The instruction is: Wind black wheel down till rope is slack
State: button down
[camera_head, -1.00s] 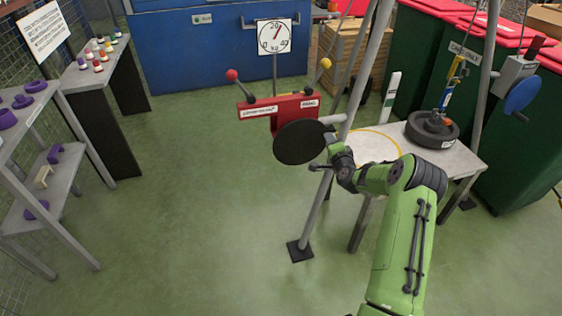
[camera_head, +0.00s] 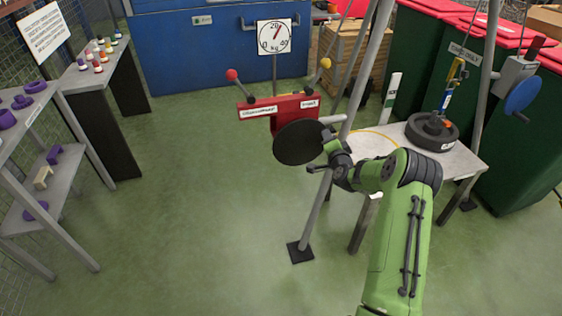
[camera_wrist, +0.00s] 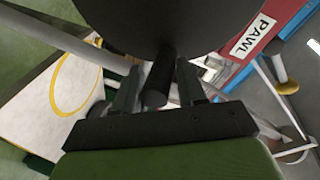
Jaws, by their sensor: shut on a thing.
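The black wheel (camera_head: 300,142) is a flat disc on the front of a red winch box (camera_head: 283,107) on the frame's leg. In the wrist view the wheel (camera_wrist: 165,22) fills the top. My gripper (camera_head: 333,152) is at the wheel's right edge. In the wrist view my gripper (camera_wrist: 157,88) is shut on the wheel's dark handle (camera_wrist: 160,75). The dial (camera_head: 274,37) reads a little above 20 kg. The dark round weight (camera_head: 432,131) sits on the grey table at right, under a yellow and blue hanging link (camera_head: 449,88). I cannot tell whether the rope is slack.
A red-knobbed lever (camera_head: 232,75) and a yellow-knobbed lever (camera_head: 325,64) rise from the winch box. A blue wheel (camera_head: 522,95) is on the right leg. The table (camera_head: 468,158) has a yellow ring. Shelves stand left; the green floor between is clear.

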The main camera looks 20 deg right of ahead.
aim_at(320, 126)
jog(key=shift+w+a+r, duration=0.1)
jog(key=shift+a+r, duration=0.1)
jog(key=shift+r, duration=0.15)
jog(key=shift+a+r+n+h, duration=0.45)
jog(key=shift+r+n, duration=0.15)
jog(key=shift+n, duration=0.4)
jog(key=shift+a+r+n+t, duration=0.4)
jog(key=shift+a+r+n, duration=0.25)
jog(key=shift+n, duration=0.45)
jog(key=shift+a+n, duration=0.25)
jog(key=shift+n, duration=0.05)
jog(key=c, duration=0.7)
grip_release()
